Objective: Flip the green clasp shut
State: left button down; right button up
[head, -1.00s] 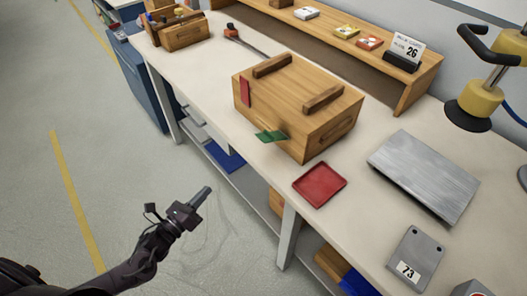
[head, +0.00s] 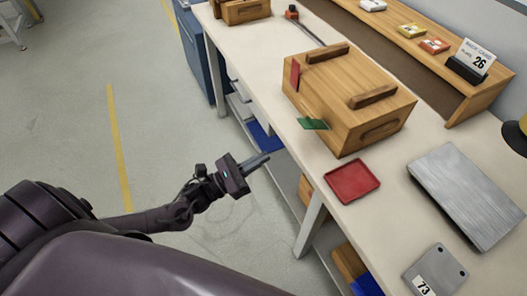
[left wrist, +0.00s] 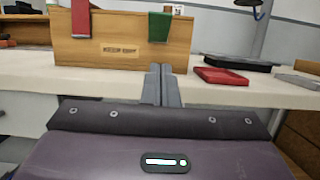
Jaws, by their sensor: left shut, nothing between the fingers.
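The wooden box (head: 345,128) stands on the workbench with its lid on. Its green clasp (head: 313,124) sticks outward from the near side in the head view; the red clasp (head: 295,73) lies flat against that same side. In the left wrist view the green clasp (left wrist: 159,27) is just above and beyond my fingertips, with the red clasp (left wrist: 81,18) to its left. My left gripper (head: 266,157) is shut and empty, in front of the bench edge and short of the box, not touching it. My right gripper is not in view.
A red tray (head: 352,181) lies beside the box, with a grey metal plate (head: 468,195) farther right. A wooden shelf (head: 410,52) with small boxes and a card runs along the back. The bench edge (head: 283,150) lies between gripper and box.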

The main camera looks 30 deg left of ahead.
pick_arm(q)
jog(key=p, duration=0.2)
send_near(306, 125)
jog(key=w+d+f, duration=0.2)
jog(key=w, duration=0.1)
jog(key=shift+w+d+r+p, duration=0.25)
jog(key=shift+w+r+p, duration=0.1)
jog(key=shift+r, duration=0.1)
jog(key=shift+w+d+r+p, duration=0.25)
jog(key=shift+w+r+p, duration=0.05)
jog(key=shift+r, duration=0.2)
jog(key=shift+w+d+r, duration=0.2)
jog(key=shift+w+r, duration=0.05)
jog(key=shift+r, duration=0.25)
jog(key=shift+p, duration=0.3)
